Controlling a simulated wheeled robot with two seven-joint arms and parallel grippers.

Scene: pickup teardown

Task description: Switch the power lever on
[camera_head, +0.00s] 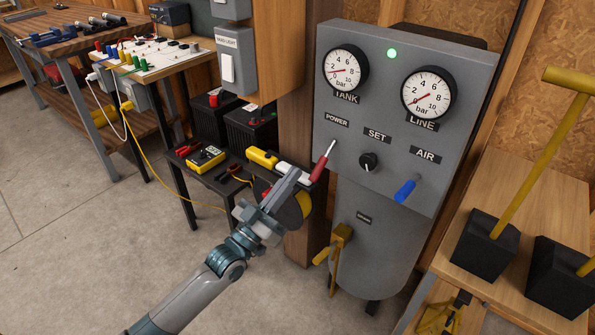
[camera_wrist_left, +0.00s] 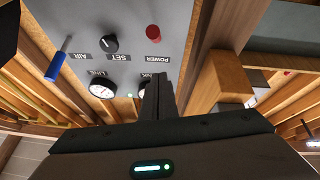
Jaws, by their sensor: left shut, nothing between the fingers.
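The power lever (camera_head: 320,165) has a silver shaft and a red grip, under the POWER label on the grey control panel (camera_head: 365,115). In the head view its grip points down and a little left. In the left wrist view, where the panel appears upside down, the red grip (camera_wrist_left: 153,33) shows nearly end-on. My left gripper (camera_head: 295,173) is shut and empty, just left of the lever grip in the head view. Its closed fingers (camera_wrist_left: 158,82) appear apart from the grip in the wrist view. My right gripper is not in view.
A black SET knob (camera_head: 368,162) and a blue AIR lever (camera_head: 405,190) sit right of the power lever. Two gauges and a lit green lamp (camera_head: 392,53) are above. A wooden post (camera_head: 300,130) and a low black table (camera_head: 205,180) stand to the left.

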